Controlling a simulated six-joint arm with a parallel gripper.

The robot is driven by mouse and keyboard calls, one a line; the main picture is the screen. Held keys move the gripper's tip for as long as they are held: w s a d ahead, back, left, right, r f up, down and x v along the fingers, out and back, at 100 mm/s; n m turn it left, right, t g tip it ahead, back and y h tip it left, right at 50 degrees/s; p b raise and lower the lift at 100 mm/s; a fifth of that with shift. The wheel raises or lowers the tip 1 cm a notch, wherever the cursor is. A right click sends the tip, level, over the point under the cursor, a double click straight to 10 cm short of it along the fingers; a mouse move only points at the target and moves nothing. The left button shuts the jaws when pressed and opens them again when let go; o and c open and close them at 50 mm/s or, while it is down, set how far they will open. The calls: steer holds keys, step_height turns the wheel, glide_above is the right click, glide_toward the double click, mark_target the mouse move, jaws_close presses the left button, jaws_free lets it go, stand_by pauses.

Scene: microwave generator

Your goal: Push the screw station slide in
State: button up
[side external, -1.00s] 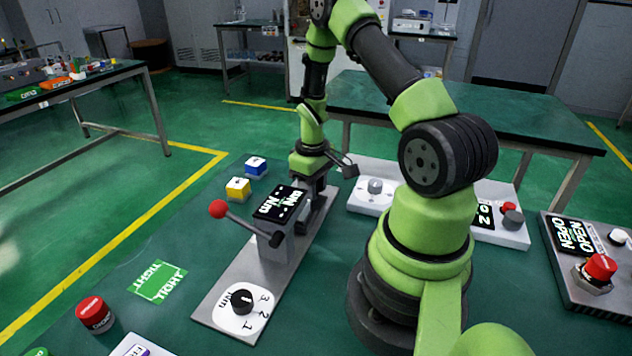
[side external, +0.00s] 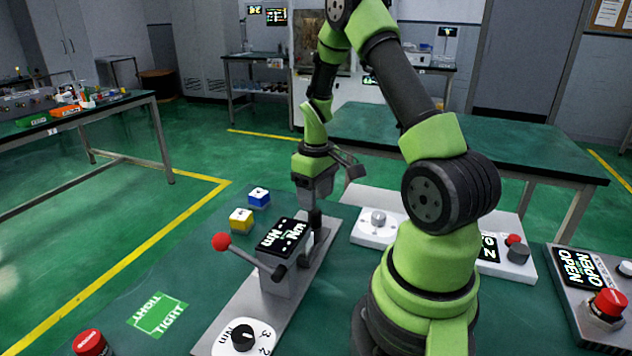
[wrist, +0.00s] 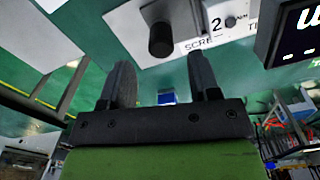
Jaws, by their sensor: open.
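The screw station is a grey plate (side external: 232,302) with a black Nm display (side external: 283,236) and a red-ball lever (side external: 221,241). A short black post (side external: 315,222) stands at its far end, apparently the slide's handle. My gripper (side external: 317,203) points down just above this post; its arm partly hides the area behind. In the wrist view, my open gripper (wrist: 160,62) has two dark fingers with nothing held between them. Ahead of them is a black cylindrical knob (wrist: 160,40) on a light plate, beside a partly cut-off "SCRE" label (wrist: 198,43). I cannot tell whether anything touches.
A blue-white block (side external: 259,197) and a yellow-white block (side external: 241,220) lie left of the station. A white panel with a round knob (side external: 378,218) is to the right. A red button (side external: 90,342) is at front left, and a green TIGHT mark (side external: 158,315) lies left of the station.

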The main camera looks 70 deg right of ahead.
steer(key=shift+r, duration=1.6)
steer(key=m, duration=0.4)
steer(key=r+m, duration=0.1)
steer(key=m, duration=0.1)
steer(key=shift+w+m, duration=0.1)
steer(key=shift+m, duration=0.3)
steer(key=m, duration=0.5)
steer(key=shift+r, duration=0.2)
steer(key=m, duration=0.3)
steer(key=shift+r, duration=0.2)
steer(key=shift+f, duration=0.1)
steer(key=shift+m, duration=0.3)
step_height(320, 180, down, 10)
steer(key=shift+r, duration=0.15)
steer(key=shift+c, duration=0.3)
